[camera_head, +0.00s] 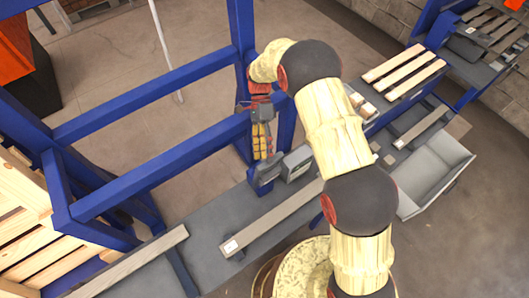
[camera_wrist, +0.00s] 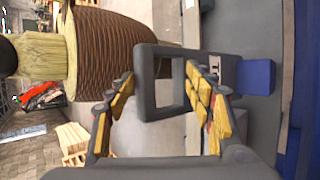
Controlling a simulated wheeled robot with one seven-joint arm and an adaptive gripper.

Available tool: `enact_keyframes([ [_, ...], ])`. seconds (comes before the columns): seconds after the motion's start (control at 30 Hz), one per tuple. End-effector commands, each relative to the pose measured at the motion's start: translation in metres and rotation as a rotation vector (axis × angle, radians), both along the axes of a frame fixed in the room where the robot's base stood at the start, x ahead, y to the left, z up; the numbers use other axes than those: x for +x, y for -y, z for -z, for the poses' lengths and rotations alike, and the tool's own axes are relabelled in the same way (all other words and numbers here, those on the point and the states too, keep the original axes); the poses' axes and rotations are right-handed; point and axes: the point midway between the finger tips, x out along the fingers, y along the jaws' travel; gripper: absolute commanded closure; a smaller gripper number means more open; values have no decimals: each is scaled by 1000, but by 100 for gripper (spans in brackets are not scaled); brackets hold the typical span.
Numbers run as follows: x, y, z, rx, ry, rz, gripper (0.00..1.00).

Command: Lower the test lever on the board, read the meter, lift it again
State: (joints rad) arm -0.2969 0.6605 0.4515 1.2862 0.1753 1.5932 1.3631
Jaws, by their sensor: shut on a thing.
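My gripper (camera_head: 262,152), with yellow finger pads, points down beside the blue gantry post in the head view. In the wrist view a dark grey rectangular loop handle (camera_wrist: 144,84), seemingly the test lever, sits between my fingertips. My gripper is shut on it; the right pads lie against its right side. Behind it a grey part on a blue block (camera_wrist: 256,77) shows. In the head view a grey piece (camera_head: 266,172) is under my fingers, and a grey box with a pale face (camera_head: 297,162), perhaps the meter, stands right beside it. Its reading is too small to tell.
Blue gantry beams (camera_head: 150,165) run to the left of my gripper. A grey conveyor (camera_head: 215,215) with pale rails passes below. Wooden pallets (camera_head: 30,240) are stacked at the left. A light grey bin (camera_head: 435,175) stands at the right. Open floor lies behind the gantry.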

Motion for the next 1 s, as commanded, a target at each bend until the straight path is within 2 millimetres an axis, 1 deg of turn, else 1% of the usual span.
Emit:
enact_keyframes([
  [0.03,0,-1,4,1,4,1,62],
  [0.1,0,-1,2,1,5,1,62],
  [0.17,1,-1,-2,1,6,1,62],
  [0.23,1,-1,-11,2,7,1,62],
  [0.37,0,0,-34,2,6,0,62],
  [0.5,0,0,-62,2,6,0,62],
  [0.7,-1,0,-90,1,3,1,62],
  [0.83,-1,1,-98,1,2,1,62],
  [1.0,-1,1,-101,0,1,0,62],
])
